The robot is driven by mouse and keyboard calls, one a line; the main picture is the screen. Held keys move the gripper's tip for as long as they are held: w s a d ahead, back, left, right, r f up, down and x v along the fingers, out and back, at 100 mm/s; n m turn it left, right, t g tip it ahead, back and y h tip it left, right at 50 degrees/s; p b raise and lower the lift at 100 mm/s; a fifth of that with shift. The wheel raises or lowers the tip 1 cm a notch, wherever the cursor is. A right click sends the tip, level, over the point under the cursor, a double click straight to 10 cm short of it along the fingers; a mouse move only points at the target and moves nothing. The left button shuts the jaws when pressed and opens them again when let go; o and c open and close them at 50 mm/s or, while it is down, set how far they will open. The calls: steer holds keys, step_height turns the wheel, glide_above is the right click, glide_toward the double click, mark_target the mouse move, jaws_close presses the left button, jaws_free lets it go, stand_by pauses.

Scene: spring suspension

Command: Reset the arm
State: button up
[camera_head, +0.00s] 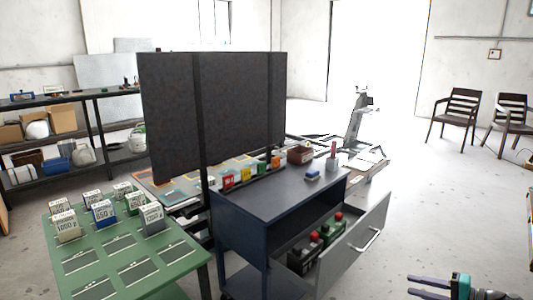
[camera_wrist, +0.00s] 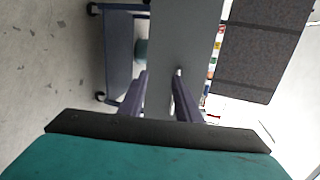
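My gripper (camera_head: 413,286) shows at the bottom right of the head view, over the pale floor and apart from the cart. Its two purple-grey fingers point left. In the wrist view, the fingers of my gripper (camera_wrist: 161,76) are spread with a gap between them and hold nothing. A grey panel shows behind that gap. Only the end of my arm is in the head view; the rest of it is out of frame.
A dark blue cart (camera_head: 283,197) has an open drawer (camera_head: 352,246) holding several red-topped items. A green table (camera_head: 147,253) with labelled blocks stands left. A dark panel (camera_head: 240,105) rises behind. Chairs (camera_head: 456,112) stand far right. The right-hand floor is mostly clear.

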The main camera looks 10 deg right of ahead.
steer(key=s+a+f+n+g+p, duration=0.1)
steer(key=a+f+g+p, duration=0.55)
steer(key=a, duration=0.75)
steer(key=s+a+f+n+g+p, duration=0.1)
steer(key=a+f+n+g+p, duration=0.15)
steer(key=a+f, duration=0.95)
steer(key=s+a+f+n+g+h+p, duration=0.2)
steer(key=s+a+g+h+p, duration=0.25)
steer(key=s+a, duration=0.6)
steer(key=s+a+n+g+h+p, duration=0.1)
steer(key=s+a+n+h+p, duration=0.1)
steer(key=s, duration=0.4)
steer(key=s+a+n+g+h+p, duration=0.2)
steer(key=s+a+n+h+p, duration=0.1)
steer(key=s, duration=0.3)
steer(key=shift+f+p, duration=0.35)
steer(key=shift+p, duration=0.2)
